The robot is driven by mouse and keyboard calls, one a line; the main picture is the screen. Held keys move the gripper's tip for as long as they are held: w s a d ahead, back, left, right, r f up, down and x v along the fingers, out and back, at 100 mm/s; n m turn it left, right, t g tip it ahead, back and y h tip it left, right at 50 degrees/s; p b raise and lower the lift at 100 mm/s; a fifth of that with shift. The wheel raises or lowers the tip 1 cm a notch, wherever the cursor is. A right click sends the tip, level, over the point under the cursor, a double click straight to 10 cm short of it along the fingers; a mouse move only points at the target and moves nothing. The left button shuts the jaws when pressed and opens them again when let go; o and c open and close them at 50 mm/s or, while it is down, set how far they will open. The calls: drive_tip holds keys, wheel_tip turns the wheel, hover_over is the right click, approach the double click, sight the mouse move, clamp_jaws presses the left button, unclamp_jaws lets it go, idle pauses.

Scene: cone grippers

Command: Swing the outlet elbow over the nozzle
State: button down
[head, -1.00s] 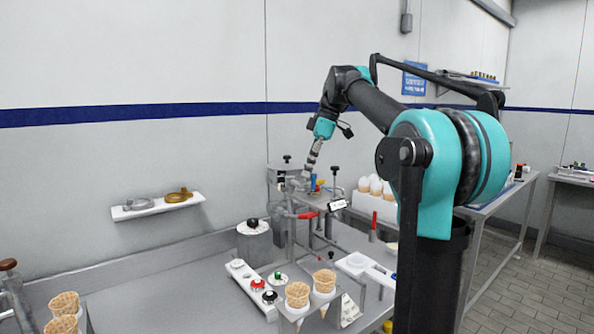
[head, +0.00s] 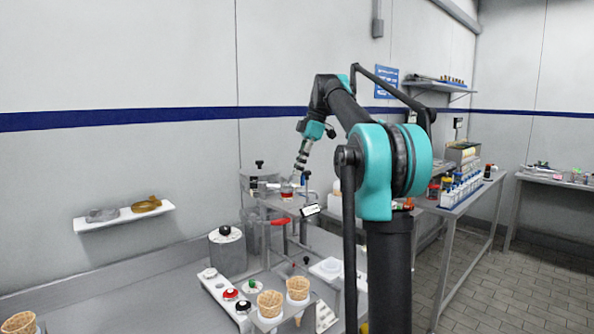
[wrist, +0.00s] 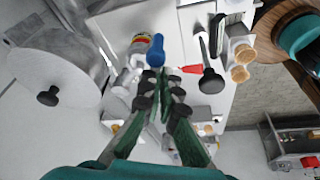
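My gripper (head: 287,190) points down at the steel-topped machine (head: 262,208), low over its upper plate. In the wrist view the two dark fingers (wrist: 160,80) run close together with a narrow gap at the tips. A blue-capped handle (wrist: 155,50) stands just beyond the tips, beside a small part with a yellow and red band (wrist: 140,42). Pale metal pipe-like pieces (wrist: 125,82) lie left of the fingers; one may be the outlet elbow. I cannot make out the nozzle for certain. Whether the fingers touch anything is hidden.
A lidded canister (head: 227,248) stands left of the machine. A control strip (head: 226,297) with knobs and waffle cones (head: 270,303) are in front.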

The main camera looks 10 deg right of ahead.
drive_tip(key=shift+w+d, duration=0.2)
drive_tip(key=shift+w, duration=0.15)
idle(0.3)
